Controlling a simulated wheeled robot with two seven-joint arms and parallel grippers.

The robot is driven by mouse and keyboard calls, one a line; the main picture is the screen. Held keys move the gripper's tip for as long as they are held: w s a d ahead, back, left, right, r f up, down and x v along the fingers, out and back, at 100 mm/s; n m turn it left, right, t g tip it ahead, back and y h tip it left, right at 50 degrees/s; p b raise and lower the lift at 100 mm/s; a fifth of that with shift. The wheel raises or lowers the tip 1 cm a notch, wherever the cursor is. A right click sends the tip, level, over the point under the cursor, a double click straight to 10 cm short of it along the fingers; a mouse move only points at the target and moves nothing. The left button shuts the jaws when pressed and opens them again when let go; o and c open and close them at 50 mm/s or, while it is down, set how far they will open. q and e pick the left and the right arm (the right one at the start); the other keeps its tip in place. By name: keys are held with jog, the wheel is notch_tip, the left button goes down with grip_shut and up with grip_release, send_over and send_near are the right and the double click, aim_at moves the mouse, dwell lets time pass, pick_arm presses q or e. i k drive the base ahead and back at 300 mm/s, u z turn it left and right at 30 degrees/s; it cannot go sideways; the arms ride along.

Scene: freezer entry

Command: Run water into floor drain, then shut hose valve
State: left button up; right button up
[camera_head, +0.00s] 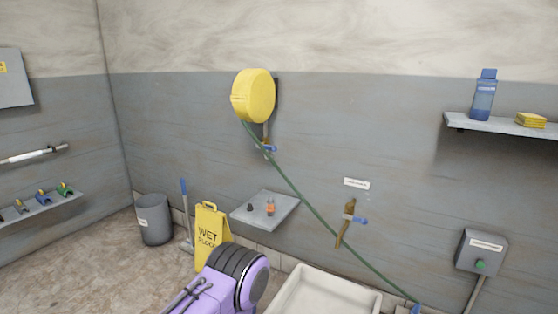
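A yellow hose reel (254,96) hangs on the back wall. A green hose (305,200) runs from it down to the right, fairly straight, to a small blue part (415,308) at the bottom edge. A brass valve with a blue handle (268,148) sits just below the reel. A second brass tap with a blue handle (358,220) is on the wall under a small white label. I cannot tell whether either is open. No running water shows. No floor drain shows. Neither gripper is in view; a purple link of my arm shows at the bottom middle.
A white basin (278,303) stands at the bottom. A small grey shelf (245,214) holds small items. A yellow wet-floor sign (209,225), a blue-handled tool (184,205) and a grey bin (154,220) stand left. A grey box with a green button (470,246) is at right.

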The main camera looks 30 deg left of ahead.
aim_at(273, 148)
jog(key=z, duration=0.15)
jog(key=k, duration=0.35)
jog(key=u, duration=1.4)
jog(key=i, duration=1.95)
jog(key=z, duration=0.4)
